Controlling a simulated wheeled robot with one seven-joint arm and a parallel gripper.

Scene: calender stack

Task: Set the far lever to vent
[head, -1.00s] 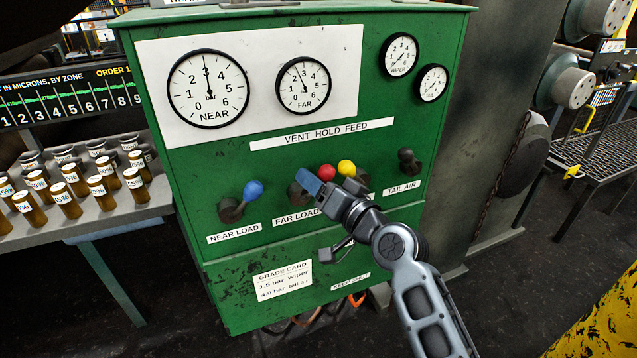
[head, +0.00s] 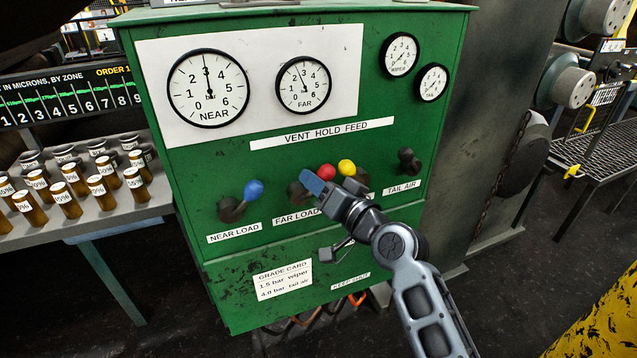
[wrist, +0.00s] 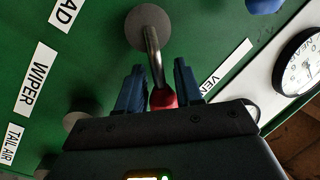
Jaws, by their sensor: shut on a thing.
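The far lever's red knob (head: 326,171) shows behind my gripper, up and right of its dark pivot (head: 297,192), so the lever leans right, towards the FEED end of the VENT HOLD FEED strip (head: 322,134). My gripper (head: 327,184) is shut on the red knob. In the wrist view, the red knob (wrist: 163,98) sits between the two blue fingers (wrist: 160,92), with its metal rod running up to a round grey pivot (wrist: 148,27). The FAR LOAD label (head: 296,215) is partly hidden by my gripper. The FAR gauge (head: 303,85) is above.
The blue-knobbed near lever (head: 253,189) is to the left. The yellow knob (head: 346,167) is close on the right of my gripper, and the dark tail air lever (head: 407,158) is further right. A shelf of brown bottles (head: 110,205) stands left of the green cabinet (head: 225,275).

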